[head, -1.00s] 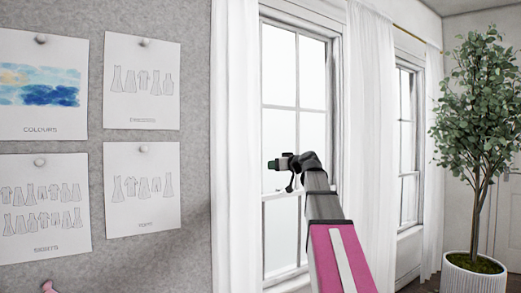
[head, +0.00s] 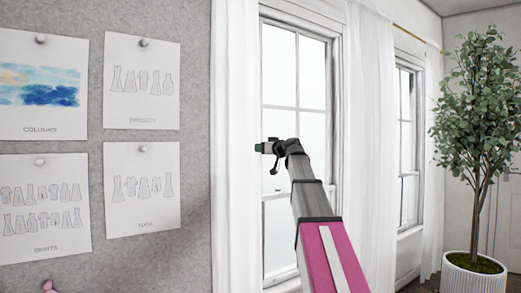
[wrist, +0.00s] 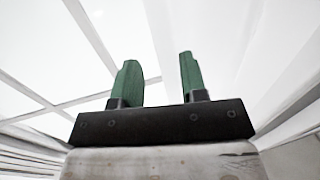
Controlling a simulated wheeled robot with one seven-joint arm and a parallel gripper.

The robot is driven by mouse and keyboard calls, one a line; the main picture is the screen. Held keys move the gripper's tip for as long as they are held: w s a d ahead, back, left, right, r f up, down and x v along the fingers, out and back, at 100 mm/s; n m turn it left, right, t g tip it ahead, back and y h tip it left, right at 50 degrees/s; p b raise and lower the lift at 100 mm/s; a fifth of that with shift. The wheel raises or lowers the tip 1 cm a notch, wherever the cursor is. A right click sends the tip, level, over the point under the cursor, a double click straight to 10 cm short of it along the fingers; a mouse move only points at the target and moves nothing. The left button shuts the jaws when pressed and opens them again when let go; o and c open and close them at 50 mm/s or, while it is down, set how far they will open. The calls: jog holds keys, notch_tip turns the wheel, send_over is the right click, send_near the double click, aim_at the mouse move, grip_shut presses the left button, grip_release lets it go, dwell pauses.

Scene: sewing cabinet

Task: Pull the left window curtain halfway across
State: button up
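The left window curtain (head: 235,150) is white and hangs in straight folds at the left side of the near window, beside the pinboard. My gripper (head: 260,148) is in front of the window pane, a little right of this curtain's edge in the picture. In the wrist view, the two green fingers (wrist: 158,80) stand well apart with no solid object clearly between them. White cloth-like folds (wrist: 285,60) show at the right of that view; I cannot tell which curtain they are. Whether the fingers touch any cloth cannot be told.
The near window (head: 295,100) has white bars. Another white curtain (head: 368,150) hangs at its right side. A grey pinboard (head: 195,100) with pinned sheets fills the left. A potted tree (head: 475,265) stands at the right, by the second window (head: 408,150).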

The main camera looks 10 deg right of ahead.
jog(key=shift+w+a, duration=0.4)
jog(key=shift+w, duration=0.1)
grip_shut()
jog(key=w+d, duration=0.5)
jog(key=d, duration=0.7)
jog(key=w+d, duration=0.5)
jog(key=d, duration=0.8)
jog(key=shift+w, duration=0.25)
grip_release()
